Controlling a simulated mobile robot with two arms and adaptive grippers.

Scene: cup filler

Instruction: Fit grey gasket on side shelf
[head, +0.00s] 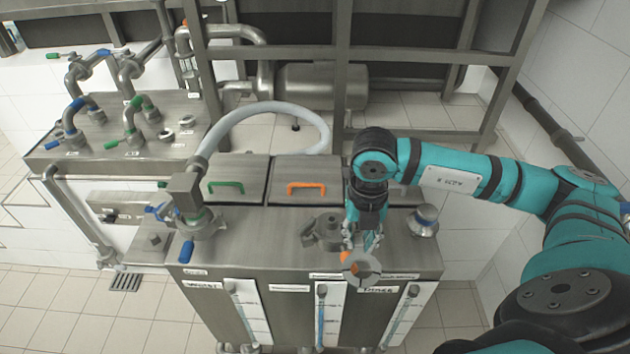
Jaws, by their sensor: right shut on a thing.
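My right gripper (364,246) is over the front part of the steel tank top, pointing down toward its front edge. It is shut on a round, ring-like grey piece, which I take to be the grey gasket (367,276). A small orange patch shows beside the fingers, and the exact grip is partly hidden. The side shelf, a steel counter (70,149) at the left, carries bent pipes with blue and green handles and two low open round fittings (187,121). The held piece is far from that shelf. My left gripper is not in view.
The tank top (275,232) has a lid with a green handle (226,186), one with an orange handle (306,187), a valve with a pale hose (268,108), and a round steel cap (424,221). A steel frame (342,80) stands behind.

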